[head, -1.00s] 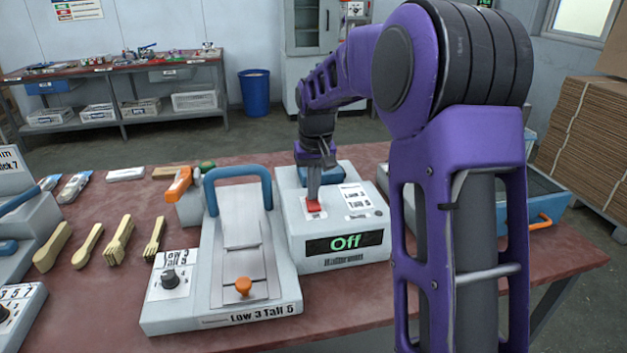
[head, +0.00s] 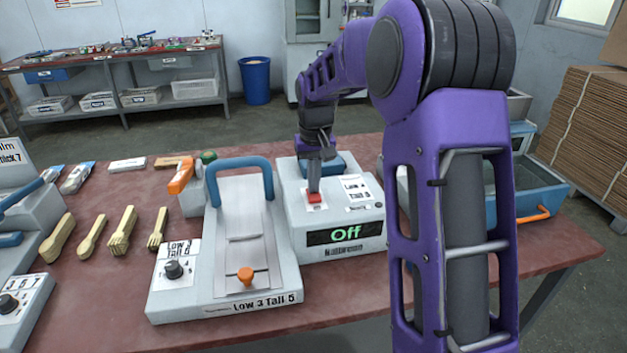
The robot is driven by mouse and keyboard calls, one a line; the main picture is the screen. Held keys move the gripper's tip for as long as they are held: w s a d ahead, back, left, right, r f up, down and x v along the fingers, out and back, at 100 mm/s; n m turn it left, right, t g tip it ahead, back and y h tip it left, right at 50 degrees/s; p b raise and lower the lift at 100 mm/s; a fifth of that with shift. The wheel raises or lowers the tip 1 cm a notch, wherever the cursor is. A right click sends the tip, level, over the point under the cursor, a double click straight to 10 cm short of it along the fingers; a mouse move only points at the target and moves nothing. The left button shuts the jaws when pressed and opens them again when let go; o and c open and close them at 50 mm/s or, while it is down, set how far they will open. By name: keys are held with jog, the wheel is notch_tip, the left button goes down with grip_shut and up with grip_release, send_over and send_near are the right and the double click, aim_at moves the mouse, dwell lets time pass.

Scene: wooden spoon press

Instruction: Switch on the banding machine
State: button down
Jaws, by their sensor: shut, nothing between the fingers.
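The banding machine (head: 292,222) is a light grey box on the table, right of the press, and its display (head: 345,234) reads "Off" in green. A red switch (head: 315,198) sits on its top face, beside a white label card. My gripper (head: 314,188) is shut and empty, pointing down with its tips at the red switch. The tips look to be touching it or just above it; I cannot tell which. They hide the rear part of the switch.
A grey press with a blue handle (head: 238,164), an orange knob and a black dial stands to the left. Wooden utensils (head: 122,232) lie further left on the red table (head: 120,284). A blue tray (head: 546,190) is at the right, partly behind my arm.

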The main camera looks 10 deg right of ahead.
aim_at(315, 198)
jog(key=shift+s, duration=0.75)
notch_tip(315, 198, up, 14)
jog(key=s+p, duration=0.2)
jog(key=p, duration=0.2)
jog(key=shift+f, duration=0.15)
jog(key=m+b, duration=0.1)
jog(key=m, duration=0.5)
jog(key=w+m, duration=0.1)
jog(key=m, duration=0.5)
jog(key=m+b, duration=0.1)
jog(key=m, duration=0.5)
jog(key=shift+w+a+r+t+b, duration=0.1)
jog(key=shift+w+r+t+b, duration=0.1)
jog(key=shift+t+b, duration=0.15)
